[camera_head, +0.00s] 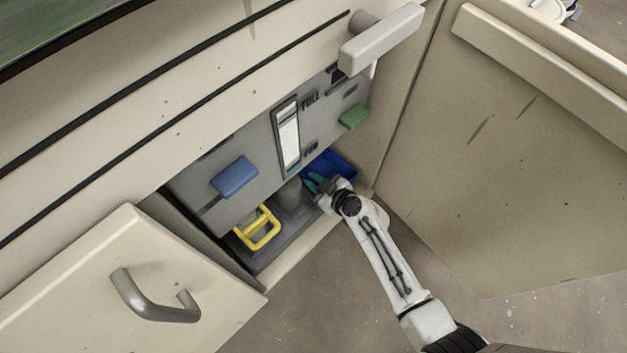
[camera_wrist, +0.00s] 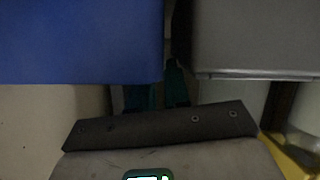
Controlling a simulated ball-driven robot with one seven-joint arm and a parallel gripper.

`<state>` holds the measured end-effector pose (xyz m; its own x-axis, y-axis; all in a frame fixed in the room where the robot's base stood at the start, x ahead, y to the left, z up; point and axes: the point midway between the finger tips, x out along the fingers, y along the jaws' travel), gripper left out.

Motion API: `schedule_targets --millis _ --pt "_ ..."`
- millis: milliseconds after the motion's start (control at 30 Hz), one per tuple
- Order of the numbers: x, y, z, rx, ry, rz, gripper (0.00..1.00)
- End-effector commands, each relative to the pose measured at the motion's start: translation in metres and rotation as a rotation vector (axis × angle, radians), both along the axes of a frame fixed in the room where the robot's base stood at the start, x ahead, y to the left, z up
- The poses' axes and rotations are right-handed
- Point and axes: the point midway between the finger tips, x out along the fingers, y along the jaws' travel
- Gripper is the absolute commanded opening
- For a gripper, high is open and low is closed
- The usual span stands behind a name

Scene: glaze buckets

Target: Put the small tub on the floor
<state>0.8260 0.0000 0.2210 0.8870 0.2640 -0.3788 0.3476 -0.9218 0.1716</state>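A blue tub (camera_head: 335,163) stands at the right end of the open cabinet's floor. It fills the upper left of the wrist view (camera_wrist: 80,40). I cannot tell for sure whether it is the small tub. A grey container (camera_head: 291,194) stands left of it and may be the grey box in the wrist view (camera_wrist: 255,38). My gripper (camera_head: 313,182) is inside the cabinet beside the blue tub. Its teal fingers also show in the wrist view (camera_wrist: 158,92), with a narrow dark gap between them. The tub partly hides one finger, so its grip is unclear.
A yellow-handled bucket (camera_head: 259,229) stands at the cabinet's left. A grey panel (camera_head: 262,156) with a blue block (camera_head: 235,177) and a green block (camera_head: 354,116) hangs above. Open doors flank the opening, left (camera_head: 100,285) and right (camera_head: 520,150). The floor (camera_head: 310,310) in front is clear.

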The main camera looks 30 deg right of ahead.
Motion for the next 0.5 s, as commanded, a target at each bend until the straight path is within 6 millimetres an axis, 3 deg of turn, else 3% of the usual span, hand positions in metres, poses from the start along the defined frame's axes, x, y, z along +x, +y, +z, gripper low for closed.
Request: schedule_targets --millis 267,500 --pt "0.000 0.001 0.001 0.001 0.001 0.002 0.19" --pt "0.000 0.000 0.018 0.002 0.001 0.000 0.19"
